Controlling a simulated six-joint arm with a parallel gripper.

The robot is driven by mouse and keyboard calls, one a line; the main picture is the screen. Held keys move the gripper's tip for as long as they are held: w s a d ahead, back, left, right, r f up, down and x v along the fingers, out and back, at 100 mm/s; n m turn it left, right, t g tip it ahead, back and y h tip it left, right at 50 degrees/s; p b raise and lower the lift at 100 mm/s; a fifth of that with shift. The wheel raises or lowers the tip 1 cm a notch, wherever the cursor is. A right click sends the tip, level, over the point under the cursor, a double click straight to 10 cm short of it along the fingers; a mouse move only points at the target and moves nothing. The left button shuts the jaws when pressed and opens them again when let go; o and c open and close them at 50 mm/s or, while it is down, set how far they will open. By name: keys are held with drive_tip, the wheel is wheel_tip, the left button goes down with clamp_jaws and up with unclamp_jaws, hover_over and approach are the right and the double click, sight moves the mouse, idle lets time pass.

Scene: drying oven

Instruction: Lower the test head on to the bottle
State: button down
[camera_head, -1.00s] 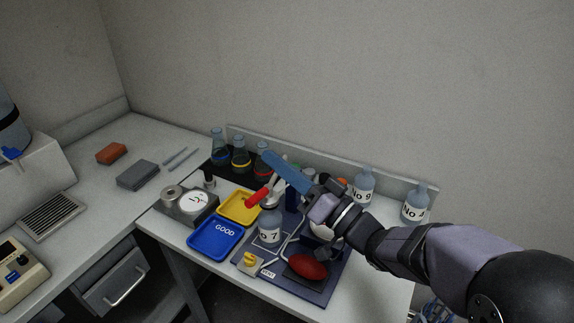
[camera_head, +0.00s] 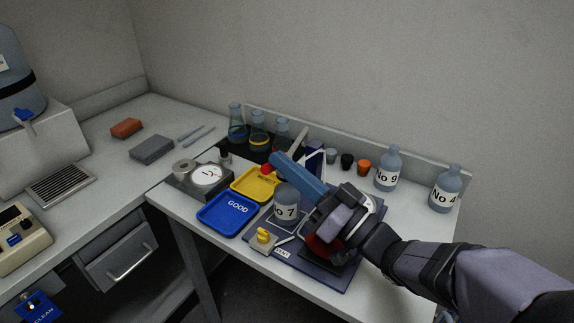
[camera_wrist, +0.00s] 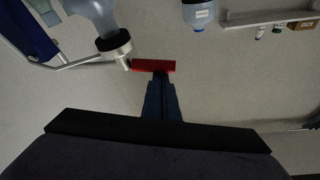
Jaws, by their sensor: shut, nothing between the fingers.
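The bottle marked 7 (camera_head: 286,206) stands on the dark blue base (camera_head: 343,284) of the test stand. In the wrist view its neck end (camera_wrist: 92,12) shows at upper left, with the round metal test head (camera_wrist: 113,46) at its mouth; I cannot tell whether they touch. The red handle (camera_wrist: 150,66) sits beside the head, just beyond my fingertips. My gripper (camera_head: 277,159) is shut and empty, its blue fingers above the bottle. In the head view they hide the test head and most of the red handle (camera_head: 267,169).
A blue GOOD tray (camera_head: 226,215) and a yellow tray (camera_head: 251,190) lie left of the stand. A yellow knob (camera_head: 263,235) is in front. My gripper partly covers a red bulb (camera_head: 322,249). Bottles No 9 (camera_head: 388,172) and No 4 (camera_head: 446,192) stand behind at right.

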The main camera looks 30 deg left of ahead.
drive_tip(key=shift+f, duration=0.25)
wheel_tip(320, 180, up, 5)
drive_tip(key=w+p, duration=0.1)
drive_tip(key=p, duration=0.3)
drive_tip(key=w+b+v, duration=0.1)
drive_tip(key=b+v, duration=0.1)
drive_tip(key=v, duration=0.8)
drive_tip(key=shift+s+f+b, duration=0.4)
